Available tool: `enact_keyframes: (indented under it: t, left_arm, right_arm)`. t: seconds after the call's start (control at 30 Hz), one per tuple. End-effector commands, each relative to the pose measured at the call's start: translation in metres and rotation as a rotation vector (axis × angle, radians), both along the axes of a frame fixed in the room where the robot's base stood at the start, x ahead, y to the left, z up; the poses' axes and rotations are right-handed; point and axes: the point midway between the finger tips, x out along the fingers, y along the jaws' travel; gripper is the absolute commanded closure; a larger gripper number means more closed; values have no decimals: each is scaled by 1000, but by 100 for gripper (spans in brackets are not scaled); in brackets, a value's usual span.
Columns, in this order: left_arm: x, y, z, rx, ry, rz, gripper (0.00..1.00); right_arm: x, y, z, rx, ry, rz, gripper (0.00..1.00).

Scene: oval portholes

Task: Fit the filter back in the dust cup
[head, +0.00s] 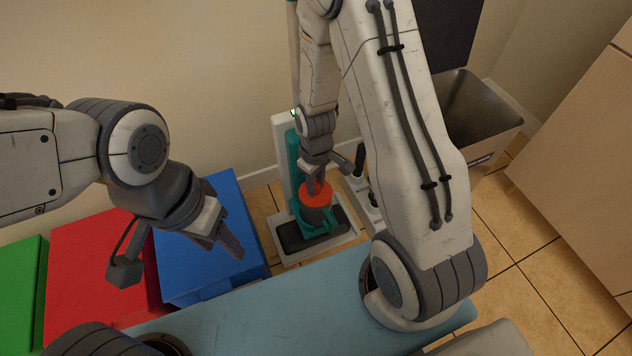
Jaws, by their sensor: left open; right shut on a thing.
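The filter (316,196) has an orange-red top, and my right gripper (317,184) is shut on it from above. A grey cylindrical part shows directly below the orange top, by the teal dust cup (323,221). I cannot tell whether the filter is inside the cup or just above it. The cup is at the foot of a teal upright unit (293,165) on a white stand with a dark base. My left gripper (231,247) is open and empty, above the blue box and well left of the cup.
Blue (208,262), red (95,262) and green (22,290) boxes stand at the left. A blue-grey surface (270,310) crosses the front. A metal bin (478,110) stands at the back right, and a wooden cabinet (585,150) is at the far right. Tiled floor is clear at right.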

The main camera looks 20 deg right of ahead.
Motion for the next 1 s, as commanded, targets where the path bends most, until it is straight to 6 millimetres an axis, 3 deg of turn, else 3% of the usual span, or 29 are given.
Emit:
enact_keyframes:
  t: [0.87, 0.9, 1.0]
  left_arm:
    - [0, 0, 4, 0, 0, 0, 49]
    - [0, 0, 4, 0, 0, 0, 49]
    - [0, 0, 4, 0, 0, 0, 49]
  right_arm:
    - [1, 0, -2, 0, -1, 0, 100]
    - [1, 0, -2, 0, -1, 0, 68]
    - [1, 0, -2, 0, -1, 0, 37]
